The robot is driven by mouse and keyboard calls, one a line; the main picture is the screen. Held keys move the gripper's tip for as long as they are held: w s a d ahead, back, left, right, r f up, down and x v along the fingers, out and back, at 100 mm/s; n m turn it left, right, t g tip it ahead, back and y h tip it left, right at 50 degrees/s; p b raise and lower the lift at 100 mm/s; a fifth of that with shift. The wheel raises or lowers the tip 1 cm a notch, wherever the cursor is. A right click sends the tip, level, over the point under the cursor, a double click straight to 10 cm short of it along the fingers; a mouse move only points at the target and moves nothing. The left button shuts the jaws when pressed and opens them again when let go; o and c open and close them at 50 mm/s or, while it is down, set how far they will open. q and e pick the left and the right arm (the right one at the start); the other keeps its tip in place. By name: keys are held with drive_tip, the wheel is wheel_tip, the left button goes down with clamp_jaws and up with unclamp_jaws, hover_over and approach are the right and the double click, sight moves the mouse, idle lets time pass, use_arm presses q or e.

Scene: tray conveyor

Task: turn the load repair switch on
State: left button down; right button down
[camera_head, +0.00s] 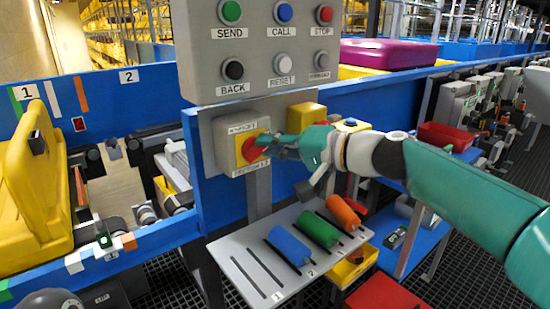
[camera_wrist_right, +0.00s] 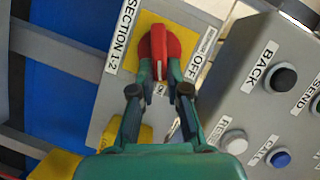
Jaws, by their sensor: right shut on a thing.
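The red rotary switch (camera_wrist_right: 158,44) sits on a yellow plate (camera_wrist_right: 181,36) with labels reading SECTION 1-2, OFF and a small ON. In the head view the red switch (camera_head: 250,149) is partly hidden by my right gripper (camera_head: 268,144). In the wrist view my right gripper (camera_wrist_right: 165,78) is shut on the red knob, one finger on each side. A white mark on the knob lies between the fingertips, close to the ON label. My left gripper does not show in either view.
A grey button panel (camera_head: 262,90) with SEND, CALL, STOP, BACK and RESET stands just above the switch. A yellow box (camera_head: 307,113) is to its right. Below is a grey shelf (camera_head: 243,266) with blue, green and orange cylinders. A yellow tray (camera_head: 40,190) stands at left.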

drive_tip(key=shift+w+d+f+m+t+y+b, duration=0.1)
drive_tip(key=shift+f+m+t+y+b, duration=0.2)
drive_tip(key=shift+m+b, duration=0.75)
drive_tip(key=shift+w+d+f+m+t+y+b, duration=0.1)
drive_tip(key=shift+f+m+y+b, duration=0.3)
drive_tip(key=shift+m+b, duration=0.6)
drive_tip(key=shift+a+r+m, duration=0.1)
drive_tip(key=shift+m, duration=0.15)
drive_tip(key=c, duration=1.5)
unclamp_jaws()
drive_tip(key=o, duration=0.3)
drive_tip(key=shift+o, duration=0.2)
